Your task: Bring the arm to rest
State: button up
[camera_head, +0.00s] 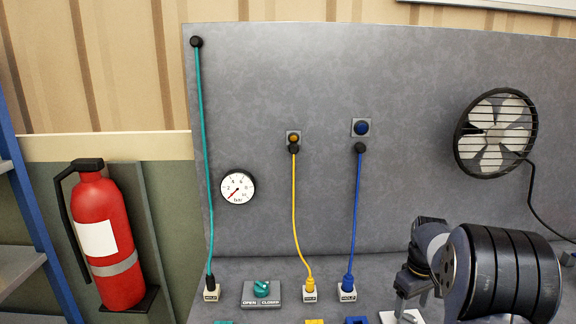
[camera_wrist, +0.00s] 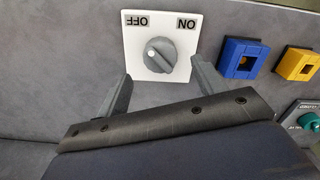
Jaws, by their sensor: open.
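My gripper (camera_head: 414,296) is at the lower right of the head view, low in front of the grey panel, with my arm reaching in from the right. In the wrist view my gripper (camera_wrist: 161,69) is open, with its two grey fingers apart and nothing between them. A white switch plate (camera_wrist: 183,24) lies just beyond the fingertips. It is lettered OFF and ON, upside down in this view, and its grey knob (camera_wrist: 160,54) has a white dot toward the OFF side. Whether the fingers touch the plate cannot be told. In the head view only part of the plate (camera_head: 388,317) shows.
A blue socket (camera_wrist: 243,58) and a yellow socket (camera_wrist: 297,65) sit beside the plate. Teal (camera_head: 204,160), yellow (camera_head: 294,210) and blue (camera_head: 355,215) cords hang left of my arm. A fan (camera_head: 494,134) is above it. A red extinguisher (camera_head: 105,240) stands far left.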

aim_at(409, 317)
notch_tip(409, 317, up, 6)
jog(key=f, duration=0.1)
notch_tip(409, 317, down, 10)
jog(key=shift+f+p, duration=0.15)
jog(key=shift+p, duration=0.3)
jog(key=m, duration=0.4)
jog(key=m+p, duration=0.1)
jog(key=m, duration=0.3)
jog(key=shift+m, duration=0.4)
jog(key=m+p, duration=0.1)
jog(key=m, duration=0.1)
jog(key=m+p, duration=0.1)
jog(key=m, duration=0.1)
jog(key=shift+r+m, duration=0.2)
jog(key=shift+m, duration=0.1)
jog(key=m+p, duration=0.2)
jog(key=m, duration=0.2)
jog(key=shift+m, duration=0.3)
jog(key=shift+r, duration=0.1)
jog(key=shift+r+b, duration=0.3)
jog(key=shift+r, duration=0.5)
